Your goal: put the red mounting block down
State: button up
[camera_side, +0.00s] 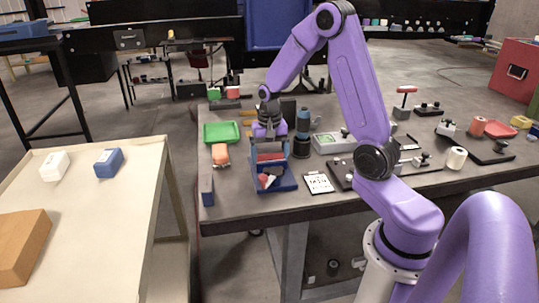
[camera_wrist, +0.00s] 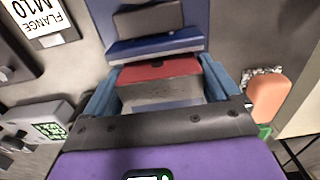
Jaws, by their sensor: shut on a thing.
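My gripper (camera_side: 270,148) points down over the back of a blue bin (camera_side: 278,186) near the table's front edge. In the wrist view, the blue fingers of my gripper (camera_wrist: 161,74) are shut on the red mounting block (camera_wrist: 157,68), one finger at each side. The block also shows in the side view as a red strip (camera_side: 270,157) below the fingers. A blue edge (camera_wrist: 155,45) lies just beyond the block in the wrist view. I cannot tell whether the block touches the bin; its underside is hidden.
A green tray (camera_side: 222,132) and an orange part (camera_side: 220,155) lie left of the bin. A dark cylinder with a blue top (camera_side: 302,130) stands close on the right. A white label card (camera_side: 319,183) lies to the bin's right. Several small parts lie in the bin's front.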

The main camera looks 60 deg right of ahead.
aim_at(269, 151)
jog(key=shift+f, duration=0.15)
jog(key=o, duration=1)
notch_tip(269, 151, up, 12)
jog(key=s+a+n, duration=0.5)
jog(key=a, duration=0.3)
jog(key=s+a+n, duration=0.4)
jog(key=a+n, duration=0.1)
jog(key=a, duration=0.2)
jog(key=s+a+f+n, duration=0.1)
jog(key=s+a+n, duration=0.1)
jog(key=s+n, duration=0.3)
jog(key=s+a+f+n, duration=0.1)
jog(key=s+n, duration=0.5)
jog(key=s, duration=0.6)
jog(key=shift+a+f+n, duration=0.2)
jog(key=shift+a+n, duration=0.1)
jog(key=shift+a, duration=0.4)
